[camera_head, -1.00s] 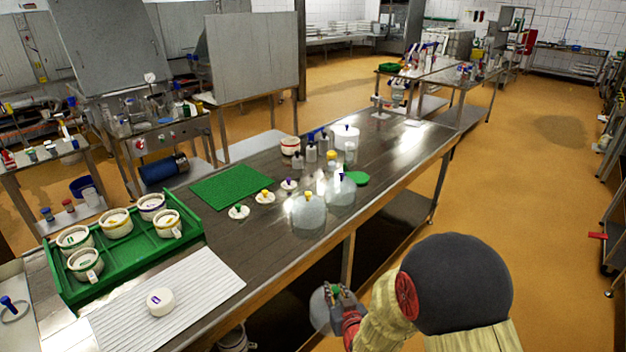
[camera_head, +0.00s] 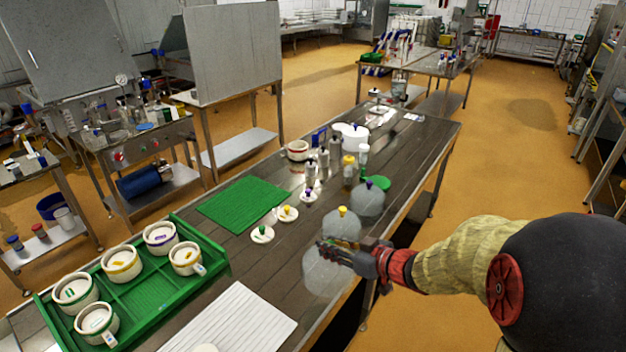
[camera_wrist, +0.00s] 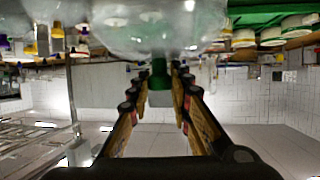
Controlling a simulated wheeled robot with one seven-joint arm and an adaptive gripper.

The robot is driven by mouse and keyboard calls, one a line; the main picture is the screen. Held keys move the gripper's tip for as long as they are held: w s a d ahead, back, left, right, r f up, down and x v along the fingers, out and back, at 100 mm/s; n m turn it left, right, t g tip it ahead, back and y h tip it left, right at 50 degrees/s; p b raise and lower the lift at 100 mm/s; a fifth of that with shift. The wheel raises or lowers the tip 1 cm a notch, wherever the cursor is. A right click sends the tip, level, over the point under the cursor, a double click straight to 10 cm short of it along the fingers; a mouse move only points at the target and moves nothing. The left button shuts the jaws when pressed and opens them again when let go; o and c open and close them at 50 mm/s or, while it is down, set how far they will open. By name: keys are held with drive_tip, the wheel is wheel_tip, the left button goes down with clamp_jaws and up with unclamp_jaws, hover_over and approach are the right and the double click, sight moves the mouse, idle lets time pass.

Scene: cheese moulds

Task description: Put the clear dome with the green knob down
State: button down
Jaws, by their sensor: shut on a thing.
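The clear dome (camera_head: 324,276) hangs below my gripper (camera_head: 333,252), near the table's front edge. In the wrist view, the inverted picture shows my gripper (camera_wrist: 160,88) shut on the dome's green knob (camera_wrist: 158,76), with the clear shell (camera_wrist: 150,28) at the top of the frame. The dome looks roughly upright in the head view. I cannot tell whether its rim touches the table (camera_head: 255,268). My fingers hide most of the knob in the head view.
A clear dome with a yellow knob (camera_head: 342,226) stands just behind the held one, and another clear dome (camera_head: 369,203) stands beyond it. Small lids (camera_head: 262,234), a green mat (camera_head: 243,204) and a green tray of moulds (camera_head: 205,284) lie left. A white ribbed board (camera_head: 235,322) lies in front.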

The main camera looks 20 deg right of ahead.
drive_tip(key=w+a+f+b, duration=0.2)
drive_tip(key=w+f+b, duration=0.2)
drive_tip(key=w+f, duration=0.2)
drive_tip(key=w+a+f+b, duration=0.2)
drive_tip(key=w+f+b, duration=0.2)
drive_tip(key=w+f, duration=0.2)
drive_tip(key=shift+x, duration=0.8)
drive_tip(key=shift+f, duration=0.1)
drive_tip(key=c, duration=2.1)
unclamp_jaws()
drive_tip(key=shift+f, duration=0.15)
drive_tip(key=o, duration=0.5)
drive_tip(key=shift+s, duration=0.1)
